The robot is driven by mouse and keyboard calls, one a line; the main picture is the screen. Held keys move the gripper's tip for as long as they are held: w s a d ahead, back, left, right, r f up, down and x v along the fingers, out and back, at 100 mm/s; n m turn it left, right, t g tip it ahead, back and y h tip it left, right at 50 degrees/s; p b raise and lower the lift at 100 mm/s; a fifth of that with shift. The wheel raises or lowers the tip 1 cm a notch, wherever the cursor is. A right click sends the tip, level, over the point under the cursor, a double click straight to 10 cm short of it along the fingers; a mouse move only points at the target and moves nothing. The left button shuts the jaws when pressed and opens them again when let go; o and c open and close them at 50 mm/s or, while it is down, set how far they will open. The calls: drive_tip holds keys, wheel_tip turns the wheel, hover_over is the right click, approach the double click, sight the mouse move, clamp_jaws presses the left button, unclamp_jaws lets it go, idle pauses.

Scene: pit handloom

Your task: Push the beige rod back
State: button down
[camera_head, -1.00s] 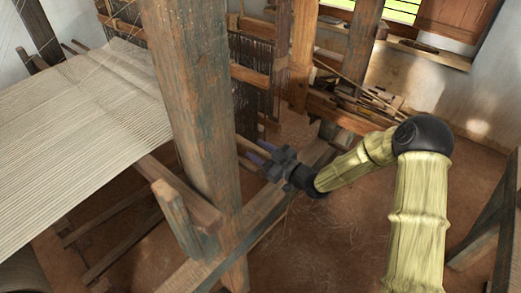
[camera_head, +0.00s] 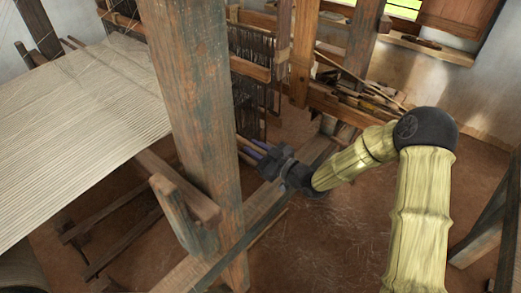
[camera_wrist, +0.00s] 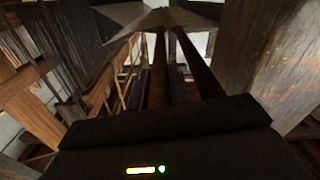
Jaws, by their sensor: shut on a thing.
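My gripper (camera_head: 254,151) is low beside the loom's thick front post, on its right, at the height of the lower beams. Its purplish fingers point left and away, towards the dark hanging threads. Thin beige-brown rods (camera_head: 244,142) run from the fingers to behind the post. In the wrist view, my gripper (camera_wrist: 160,88) has its two purple fingers on either side of a brownish rod (camera_wrist: 158,88), which looks dark there and which I take to be the beige rod. The fingers are shut on it. Its far end is hidden.
The thick post (camera_head: 192,120) stands close left of my gripper. A long low beam (camera_head: 265,200) runs beneath it. The stretched pale warp (camera_head: 70,130) fills the left. The dark hanging threads (camera_head: 248,105) are just beyond. The floor (camera_head: 320,240) at front right is clear.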

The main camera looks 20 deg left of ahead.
drive_tip(key=shift+s+a, duration=0.1)
drive_tip(key=shift+s, duration=0.15)
drive_tip(key=c, duration=1.3)
unclamp_jaws()
drive_tip(key=shift+s+a, duration=0.1)
drive_tip(key=shift+f, duration=0.1)
